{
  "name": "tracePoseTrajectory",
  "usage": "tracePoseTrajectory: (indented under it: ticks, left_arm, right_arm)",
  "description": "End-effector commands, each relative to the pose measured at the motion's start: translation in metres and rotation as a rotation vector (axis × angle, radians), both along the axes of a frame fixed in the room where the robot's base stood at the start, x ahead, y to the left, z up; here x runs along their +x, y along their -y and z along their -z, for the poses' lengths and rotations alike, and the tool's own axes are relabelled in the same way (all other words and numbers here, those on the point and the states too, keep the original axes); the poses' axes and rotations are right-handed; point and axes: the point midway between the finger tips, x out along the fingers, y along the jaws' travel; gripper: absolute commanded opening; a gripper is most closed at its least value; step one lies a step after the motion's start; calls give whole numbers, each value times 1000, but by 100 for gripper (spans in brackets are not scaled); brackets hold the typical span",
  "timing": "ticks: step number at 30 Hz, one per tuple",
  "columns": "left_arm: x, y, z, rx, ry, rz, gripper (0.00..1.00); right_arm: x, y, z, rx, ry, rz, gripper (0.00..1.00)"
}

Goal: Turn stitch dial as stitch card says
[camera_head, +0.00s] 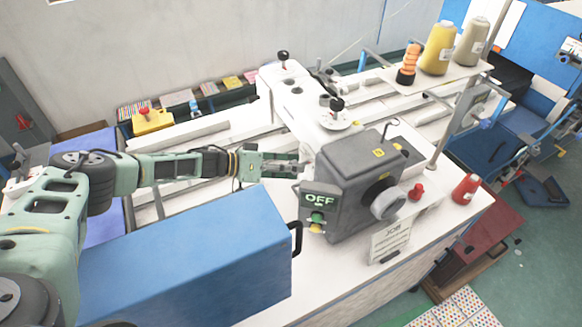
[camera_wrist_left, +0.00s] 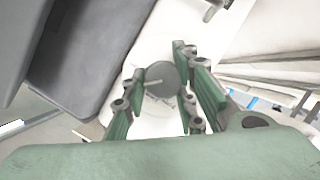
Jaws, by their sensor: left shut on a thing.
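The stitch dial (camera_wrist_left: 162,79) is a round grey knob with a light pointer line, seen in the left wrist view between the fingers of my left gripper (camera_wrist_left: 158,92). The gripper is shut on it. In the head view my left gripper (camera_head: 302,166) reaches in from the left to the side of the white sewing machine, just behind the dark grey box; the dial is hidden there. The stitch card (camera_head: 390,239), headed "JOB", stands at the table's front edge; its smaller lines are too small to read. My right gripper is not in view.
A blue case (camera_head: 190,262) lies below my left arm.

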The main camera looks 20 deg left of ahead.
Motion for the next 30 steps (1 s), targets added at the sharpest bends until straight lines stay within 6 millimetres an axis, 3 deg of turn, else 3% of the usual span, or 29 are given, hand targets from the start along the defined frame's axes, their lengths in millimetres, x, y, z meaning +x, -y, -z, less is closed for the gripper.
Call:
tracePoseTrajectory:
  ticks: [2, 3, 7, 19, 30]
  left_arm:
    - [-6, 5, 5, 0, -8, 15, 0]
    - [-6, 5, 5, 0, -7, 15, 29]
    - [-5, 4, 4, 0, -6, 13, 40]
    - [-4, -4, 0, 2, -1, 3, 42]
    - [-39, -61, -21, 2, -2, 3, 42]
  right_arm:
    - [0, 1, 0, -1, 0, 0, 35]
    - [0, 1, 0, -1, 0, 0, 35]
    - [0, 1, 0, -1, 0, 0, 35]
    - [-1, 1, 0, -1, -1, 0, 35]
    - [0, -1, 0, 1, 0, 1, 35]
